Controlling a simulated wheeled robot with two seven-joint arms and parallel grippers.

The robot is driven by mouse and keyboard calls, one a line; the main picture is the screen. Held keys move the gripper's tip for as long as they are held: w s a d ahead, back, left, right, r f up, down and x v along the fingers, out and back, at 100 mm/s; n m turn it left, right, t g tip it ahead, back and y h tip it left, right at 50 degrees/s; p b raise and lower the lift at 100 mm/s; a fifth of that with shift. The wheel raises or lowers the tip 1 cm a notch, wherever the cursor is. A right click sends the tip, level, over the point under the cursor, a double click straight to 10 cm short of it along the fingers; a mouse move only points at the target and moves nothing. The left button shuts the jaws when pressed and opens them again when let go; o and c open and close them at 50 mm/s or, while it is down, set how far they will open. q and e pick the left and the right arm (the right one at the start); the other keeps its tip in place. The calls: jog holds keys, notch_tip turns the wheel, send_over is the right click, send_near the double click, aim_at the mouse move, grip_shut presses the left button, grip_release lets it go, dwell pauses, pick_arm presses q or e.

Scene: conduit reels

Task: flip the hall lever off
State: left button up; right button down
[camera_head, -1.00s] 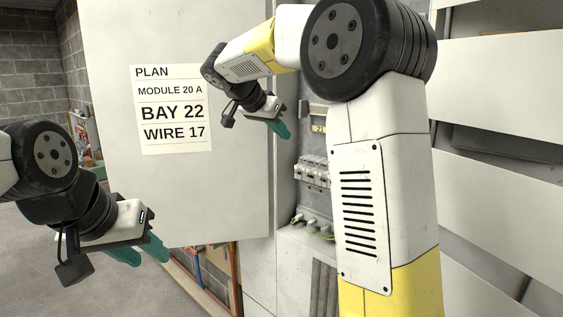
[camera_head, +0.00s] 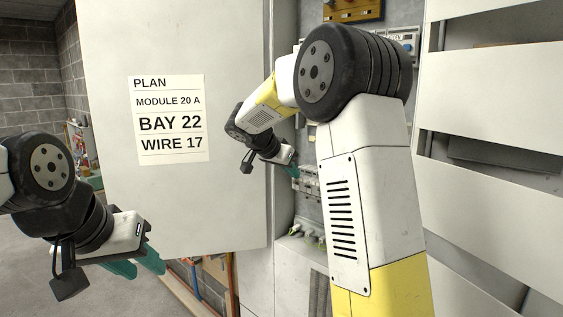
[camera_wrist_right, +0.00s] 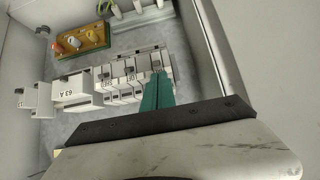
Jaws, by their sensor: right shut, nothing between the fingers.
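A row of white breaker modules with small levers (camera_wrist_right: 125,80) sits inside the cabinet in the right wrist view. In the head view part of the row (camera_head: 309,182) shows beside my right arm. Labels on the modules are too small to read surely, so I cannot tell which lever is the hall one. My right gripper (camera_wrist_right: 157,92) is shut and empty, its teal fingertips at the right end of the row; touching or just short of it I cannot tell. It also shows in the head view (camera_head: 293,171). My left gripper (camera_head: 136,266) is open and empty, away from the cabinet.
A wider module marked 63 A (camera_wrist_right: 70,97) stands left of the row. The cabinet door (camera_head: 235,100) with a paper plan (camera_head: 169,118) stands left of my right arm.

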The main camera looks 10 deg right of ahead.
aim_at(294, 181)
jog(key=shift+a+f, duration=0.1)
jog(key=shift+f, duration=0.15)
jog(key=shift+s, duration=0.1)
jog(key=shift+s+a+f+t+h, duration=0.15)
jog(key=shift+a+f+t+h, duration=0.1)
jog(key=shift+t+h, duration=0.25)
dwell(0.4)
jog(key=shift+s+a+f+t+h, duration=0.15)
jog(key=shift+a+f+t+h, duration=0.15)
jog(key=shift+h, duration=0.3)
jog(key=shift+s+a+f+t+h, duration=0.15)
jog(key=shift+f+t+h, duration=0.2)
jog(key=shift+t+h, duration=0.2)
jog(key=shift+s+a+f+t+h, duration=0.1)
jog(key=shift+f+t+h, duration=0.3)
jog(key=shift+h, duration=0.25)
jog(key=shift+r, duration=0.1)
